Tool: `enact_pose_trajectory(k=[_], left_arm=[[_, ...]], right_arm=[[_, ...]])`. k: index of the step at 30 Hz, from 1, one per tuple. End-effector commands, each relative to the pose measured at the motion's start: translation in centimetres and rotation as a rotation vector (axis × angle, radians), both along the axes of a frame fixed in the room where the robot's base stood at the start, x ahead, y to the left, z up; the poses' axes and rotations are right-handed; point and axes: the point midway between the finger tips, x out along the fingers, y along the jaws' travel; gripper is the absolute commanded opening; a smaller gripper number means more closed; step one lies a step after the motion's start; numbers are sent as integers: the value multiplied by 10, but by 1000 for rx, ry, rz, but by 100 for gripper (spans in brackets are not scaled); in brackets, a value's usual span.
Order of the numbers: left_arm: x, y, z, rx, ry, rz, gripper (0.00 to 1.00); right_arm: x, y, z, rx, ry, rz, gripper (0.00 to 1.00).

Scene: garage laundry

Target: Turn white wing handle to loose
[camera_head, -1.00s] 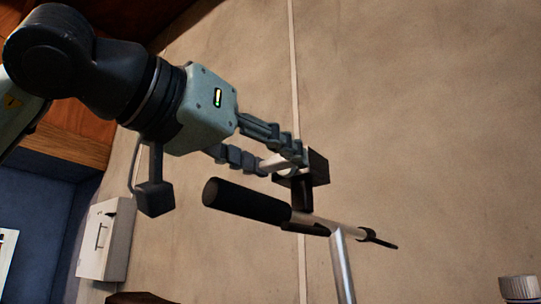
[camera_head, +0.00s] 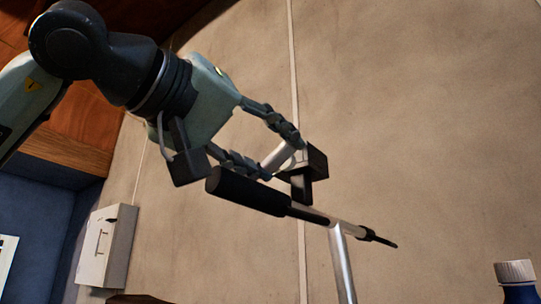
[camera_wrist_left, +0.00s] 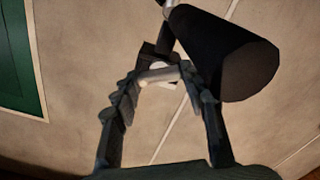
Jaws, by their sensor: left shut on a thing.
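The white wing handle (camera_head: 277,158) sits on the left side of a dark block-like clamp (camera_head: 312,165). My left gripper (camera_head: 280,152) comes in from the upper left and is shut on the white wing handle, one finger at each end of it. In the left wrist view the handle (camera_wrist_left: 160,75) lies crosswise between the fingertips (camera_wrist_left: 157,77). The fingers partly hide its ends. The clamp joins a bar with a thick black grip (camera_head: 248,191) just below my fingers. My right gripper is not in view.
The black grip (camera_wrist_left: 235,55) passes close to one finger in the left wrist view. A metal post (camera_head: 342,262) holds the bar from below. A blue bottle with a white cap (camera_head: 516,272) stands at lower right. A white box (camera_head: 107,246) is on the left.

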Motion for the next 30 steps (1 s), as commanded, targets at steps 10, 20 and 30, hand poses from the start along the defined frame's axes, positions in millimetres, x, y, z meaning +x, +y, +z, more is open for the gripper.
enact_pose_trajectory(k=[10, 20, 30], left_arm=[[0, 1, 1, -69, 46, 2, 14], [0, 1, 2, -72, 47, 1, 14], [0, 1, 1, -70, 49, 1, 64]], right_arm=[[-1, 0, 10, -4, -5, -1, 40], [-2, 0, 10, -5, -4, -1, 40], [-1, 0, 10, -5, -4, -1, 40]])
